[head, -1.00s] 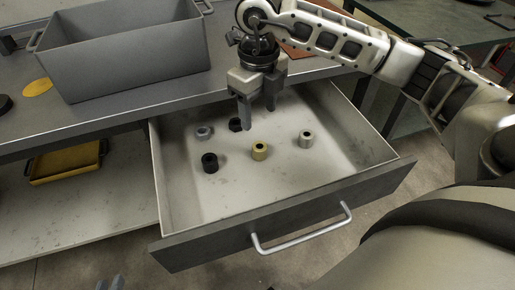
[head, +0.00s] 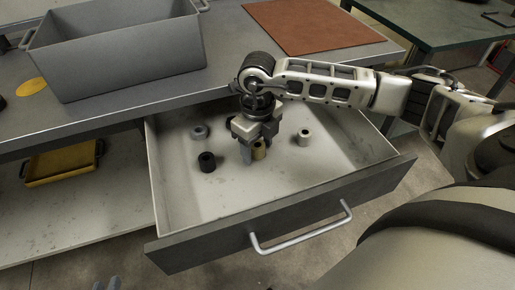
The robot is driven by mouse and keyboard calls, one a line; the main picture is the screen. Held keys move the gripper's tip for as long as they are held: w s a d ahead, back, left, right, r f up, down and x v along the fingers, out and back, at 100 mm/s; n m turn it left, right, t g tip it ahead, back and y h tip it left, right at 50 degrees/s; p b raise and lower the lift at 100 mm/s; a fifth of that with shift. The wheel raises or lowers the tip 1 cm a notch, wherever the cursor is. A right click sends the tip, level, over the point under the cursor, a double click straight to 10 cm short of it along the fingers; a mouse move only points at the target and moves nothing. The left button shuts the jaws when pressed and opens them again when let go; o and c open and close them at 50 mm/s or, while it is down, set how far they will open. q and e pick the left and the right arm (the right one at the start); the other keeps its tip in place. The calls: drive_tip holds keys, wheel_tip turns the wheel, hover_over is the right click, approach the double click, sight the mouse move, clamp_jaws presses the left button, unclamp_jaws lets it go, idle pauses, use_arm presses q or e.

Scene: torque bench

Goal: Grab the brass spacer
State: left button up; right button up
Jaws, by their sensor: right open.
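The brass spacer (head: 259,153) stands upright in the open drawer, a short yellow ring-shaped piece partly covered by my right gripper. My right gripper (head: 257,149) is open and pointing down, low in the drawer. One finger is in front and to the left of the spacer, the other to its right and behind. I cannot tell whether either finger touches it. The tips of my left gripper (head: 109,284) just show at the bottom left edge, apart, with nothing visible between them.
In the drawer (head: 190,205) are a black spacer (head: 207,162), a grey one (head: 200,132) and a silver one (head: 304,137). A grey bin (head: 130,65) and a brown mat (head: 312,24) are on the bench. A yellow tray (head: 62,163) sits on the lower shelf.

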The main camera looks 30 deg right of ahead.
drive_tip(key=c, duration=1.2)
drive_tip(key=shift+o, duration=0.2)
drive_tip(key=shift+r, duration=0.2)
